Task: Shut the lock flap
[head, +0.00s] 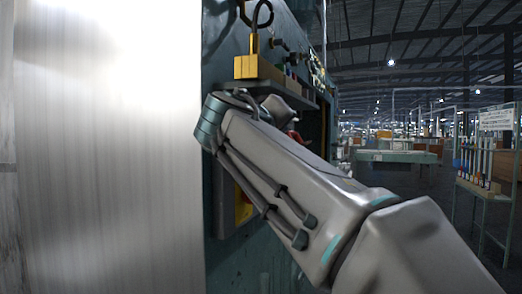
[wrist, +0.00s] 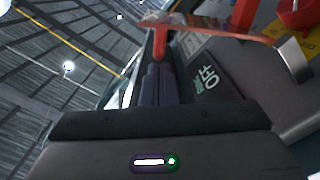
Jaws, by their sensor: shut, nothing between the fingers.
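My gripper (wrist: 159,72) is shut, its two dark fingers side by side in the middle of the wrist view. A thin, see-through strip with reddish edges (wrist: 222,31) crosses above the fingertips; it looks like the lock flap, but I cannot be sure. A red upright piece (wrist: 160,43) shows right at the fingertips; I cannot tell whether they touch. In the head view my arm hides most of the gripper and the flap; a bit of red (head: 293,136) shows beyond the wrist.
A teal machine cabinet (head: 225,60) stands before me, with a yellow padlock (head: 246,67) on its ledge. A red knob (wrist: 297,14) and yellow plate are at the wrist view's upper right. A bright metal panel (head: 105,150) fills the left. A rack (head: 485,165) stands far right.

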